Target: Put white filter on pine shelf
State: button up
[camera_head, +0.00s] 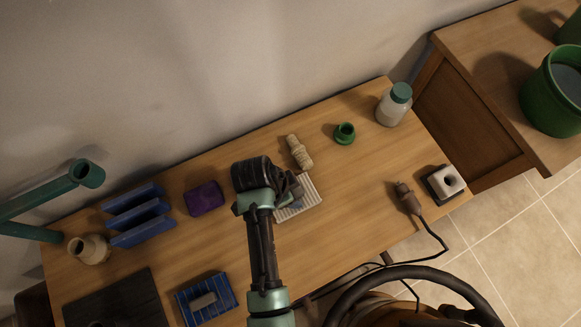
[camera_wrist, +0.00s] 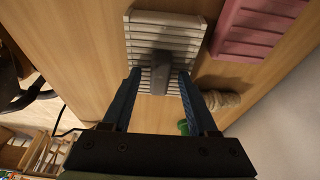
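The white filter is a pale ridged panel (camera_head: 309,197) lying flat on the wooden table, partly hidden by my gripper in the head view. In the wrist view the white filter (camera_wrist: 190,32) has a grey upright handle in its middle. My gripper (camera_wrist: 160,74) is over it, with its blue fingers apart, one on each side of the handle, and a visible gap to each. In the head view my gripper (camera_head: 283,196) hides the handle. A wooden cabinet (camera_head: 480,55) stands at the right; I cannot tell whether it is the pine shelf.
A purple block (camera_head: 204,198), blue rack (camera_head: 140,215) and blue ridged panel (camera_head: 222,292) lie left of the filter. A twine spool (camera_head: 299,152), green pot (camera_head: 344,133) and jar (camera_head: 393,105) stand behind it. A plug (camera_head: 407,198) and white block (camera_head: 445,182) are at right.

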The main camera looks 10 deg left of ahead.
jog(key=p+v, duration=0.1)
jog(key=v, duration=1.1)
jog(key=w+a+r+n+t+y, duration=0.25)
jog(key=w+r+t, duration=0.45)
jog(key=w+r, duration=0.85)
jog(key=w+d+r+n+t+y, duration=0.1)
jog(key=w+r+t, duration=0.15)
jog(key=r, duration=0.55)
jog(key=w+d+r+n+t, duration=0.1)
jog(key=r+n+t, duration=0.15)
jog(key=r, duration=0.55)
jog(key=s+d+r+n+t, duration=0.1)
jog(key=d+r+t, duration=0.15)
jog(key=r, duration=0.55)
jog(key=s+d+r+t, duration=0.1)
jog(key=r+t, duration=0.3)
jog(key=r, duration=0.4)
jog(key=s+d+r+n+t, duration=0.1)
jog(key=s+r+n+t, duration=0.1)
jog(key=s+r, duration=0.3)
jog(key=s+d+r+n+t, duration=0.1)
jog(key=s+r+t, duration=0.4)
jog(key=r, duration=0.7)
jog(key=shift+s+d+n+h, duration=0.4)
jog(key=shift+s+d, duration=0.2)
jog(key=shift+d, duration=0.2)
